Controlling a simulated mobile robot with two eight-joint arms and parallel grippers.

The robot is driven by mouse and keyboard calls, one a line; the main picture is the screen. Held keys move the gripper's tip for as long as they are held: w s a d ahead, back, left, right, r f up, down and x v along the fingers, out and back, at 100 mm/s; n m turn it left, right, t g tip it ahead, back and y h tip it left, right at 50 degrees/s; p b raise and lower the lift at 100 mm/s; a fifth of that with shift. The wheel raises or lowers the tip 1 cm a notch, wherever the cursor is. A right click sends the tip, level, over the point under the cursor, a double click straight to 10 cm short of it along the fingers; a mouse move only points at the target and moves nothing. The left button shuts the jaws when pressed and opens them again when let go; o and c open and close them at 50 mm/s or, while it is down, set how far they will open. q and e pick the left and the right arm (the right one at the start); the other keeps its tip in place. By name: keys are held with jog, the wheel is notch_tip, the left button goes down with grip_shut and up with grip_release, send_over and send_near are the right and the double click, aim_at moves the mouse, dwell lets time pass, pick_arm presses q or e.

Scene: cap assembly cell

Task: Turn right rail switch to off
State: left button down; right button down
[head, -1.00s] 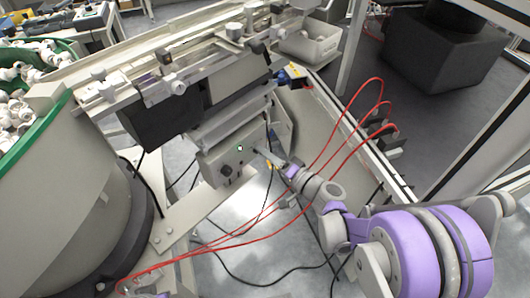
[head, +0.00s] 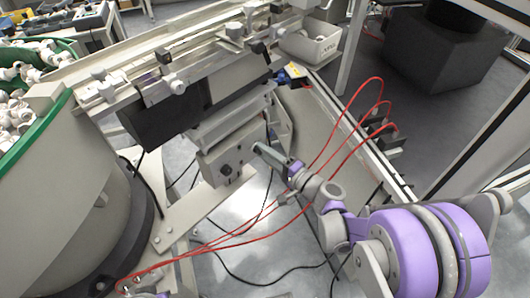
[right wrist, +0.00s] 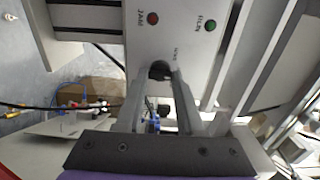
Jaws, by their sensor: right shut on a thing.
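The right rail switch is a black knob (right wrist: 160,70) on a pale control box, below a red button (right wrist: 152,18) and a green one (right wrist: 210,24). My right gripper (right wrist: 162,82) has a finger on each side of the knob and is shut on it. In the head view the control box (head: 213,169) hangs under the rail. My right gripper (head: 259,149) reaches it from the right. The knob's pointing direction is hidden between the fingers. My left gripper is not in view.
Red cables (head: 338,140) loop near my right arm. A large feeder bowl with a green rim (head: 76,103) stands at the left. The rail (head: 205,48) runs above the box. A grey bin (head: 312,44) sits at the back. Floor shows below the box.

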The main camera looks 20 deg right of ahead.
jog(key=c, duration=0.5)
grip_release()
jog(key=v, duration=1)
jog(key=shift+s+d+p, duration=0.2)
jog(key=shift+s+p, duration=0.15)
jog(key=shift+p, duration=0.05)
